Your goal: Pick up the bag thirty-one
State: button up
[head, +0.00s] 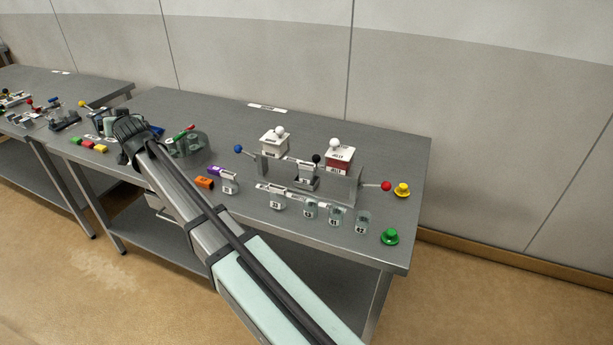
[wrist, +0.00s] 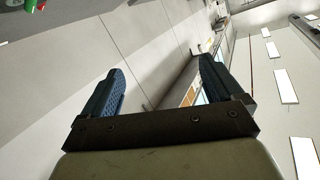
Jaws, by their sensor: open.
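Several small clear bags with number labels stand in a row along the front right of the table in the head view. One (head: 229,187) stands apart at the left of the row, and others (head: 277,203) (head: 309,211) (head: 334,217) (head: 362,223) stand further right. The labels are too small for me to tell surely which is thirty-one. My gripper (wrist: 163,70) is open and empty in the wrist view, pointing towards the wall and ceiling. In the head view it is at the table's left, away from the bags and mostly hidden behind my wrist.
Behind the bags are a grey fixture (head: 306,180), two white-topped boxes (head: 274,144) (head: 339,158), and levers with blue (head: 238,149) and red (head: 386,186) knobs.

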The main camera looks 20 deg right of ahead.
jog(key=d+f+m+g+h, duration=0.2)
jog(key=d+m+g+h, duration=0.1)
jog(key=d, duration=1.3)
jog(key=d+f+m+g+h, duration=0.2)
jog(key=d+m+g+h, duration=0.1)
jog(key=d, duration=1.4)
jog(key=m+g, duration=0.3)
jog(key=g, duration=0.6)
send_over(306, 164)
notch_tip(306, 164, down, 4)
jog(key=shift+y, duration=0.4)
jog(key=shift+f, duration=7)
jog(key=c, duration=1.1)
jog(key=shift+r, duration=0.15)
